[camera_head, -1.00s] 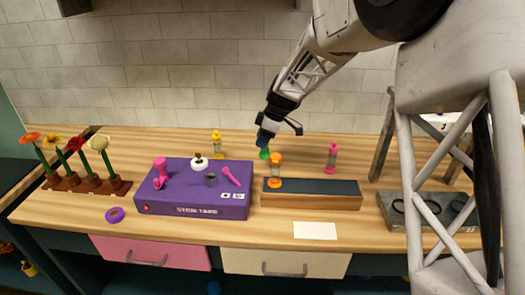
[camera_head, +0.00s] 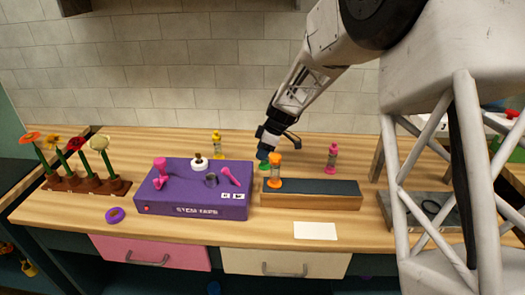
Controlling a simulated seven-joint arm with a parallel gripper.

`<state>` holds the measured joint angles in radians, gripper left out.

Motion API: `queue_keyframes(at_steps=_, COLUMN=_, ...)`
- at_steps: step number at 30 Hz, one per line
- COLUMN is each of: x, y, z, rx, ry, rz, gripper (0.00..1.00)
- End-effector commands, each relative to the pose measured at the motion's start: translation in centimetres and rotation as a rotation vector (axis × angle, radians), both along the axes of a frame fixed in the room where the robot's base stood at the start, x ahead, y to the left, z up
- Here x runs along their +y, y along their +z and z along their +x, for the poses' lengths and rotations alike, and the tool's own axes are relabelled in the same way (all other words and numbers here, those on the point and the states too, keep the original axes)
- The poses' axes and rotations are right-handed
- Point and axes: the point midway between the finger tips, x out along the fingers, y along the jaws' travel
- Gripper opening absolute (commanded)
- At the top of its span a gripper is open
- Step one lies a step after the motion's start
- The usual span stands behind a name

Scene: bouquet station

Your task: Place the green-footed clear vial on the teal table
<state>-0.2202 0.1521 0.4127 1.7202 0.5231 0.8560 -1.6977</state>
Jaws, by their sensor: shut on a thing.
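My gripper (camera_head: 263,154) is shut on the green-footed vial, behind the left end of a dark-topped wooden block. Only the vial's green foot (camera_head: 263,166) shows clearly below the jaws; its clear body is mostly hidden by them. An orange-footed vial with an orange cap (camera_head: 275,172) stands on the block, just right of and in front of my gripper. I cannot tell for certain which surface is the teal table; the block's dark top (camera_head: 325,187) looks slate-coloured.
A purple box (camera_head: 192,205) with small pink tools stands left of the block. A yellow-capped vial (camera_head: 217,145) and a pink vial (camera_head: 332,157) stand behind. Flowers (camera_head: 85,165) are at far left. A white card (camera_head: 314,231) lies in front, and the wooden counter beside it is clear.

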Motion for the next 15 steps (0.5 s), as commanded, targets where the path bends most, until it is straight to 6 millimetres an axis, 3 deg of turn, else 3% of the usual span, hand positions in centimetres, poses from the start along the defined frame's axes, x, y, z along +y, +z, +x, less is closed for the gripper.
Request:
queue_keyframes(at_steps=1, x=0.0, y=-0.09, z=0.02, rx=0.0, ry=0.0, rz=0.0, gripper=0.0)
queue_keyframes(at_steps=2, x=0.0, y=-0.15, z=0.01, rx=0.0, ry=0.0, rz=0.0, gripper=0.44)
queue_keyframes(at_steps=6, x=0.0, y=-0.13, z=0.01, rx=0.0, ry=0.0, rz=0.0, gripper=0.66)
queue_keyframes(at_steps=15, x=0.0, y=-0.11, z=0.0, rx=0.0, ry=0.0, rz=0.0, gripper=0.69)
